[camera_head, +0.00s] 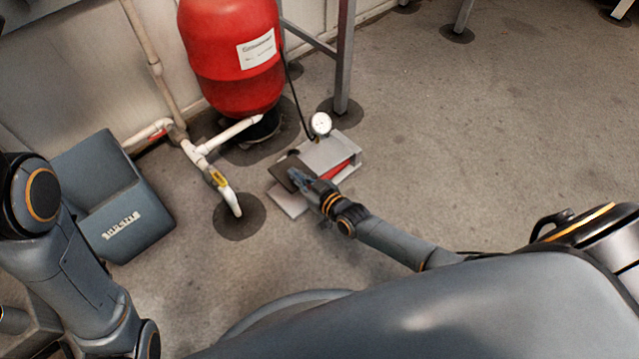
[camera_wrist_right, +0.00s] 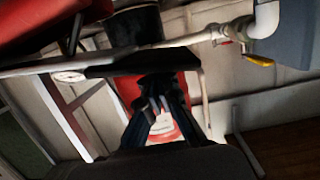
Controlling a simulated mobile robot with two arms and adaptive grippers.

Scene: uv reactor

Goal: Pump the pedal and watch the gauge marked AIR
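A grey foot pump (camera_head: 325,152) with a red part inside stands on the floor near the middle of the head view. Its dark pedal (camera_head: 284,171) is at its left side. A round white-faced gauge (camera_head: 320,124) stands on the pump's far side; its marking and needle are too small to read. My right gripper (camera_head: 300,180) is at the pedal's near right edge, seeming to touch it. Its fingers (camera_wrist_right: 160,90) show in the right wrist view against dark parts, and their gap is unclear. My left arm shows at the left, but its gripper is out of view.
A red tank (camera_head: 235,60) with a white label stands behind the pump, with white pipes (camera_head: 225,135) and a yellow tag beside it. A blue-grey box (camera_head: 115,200) is at the left. A metal leg (camera_head: 343,60) rises behind the gauge.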

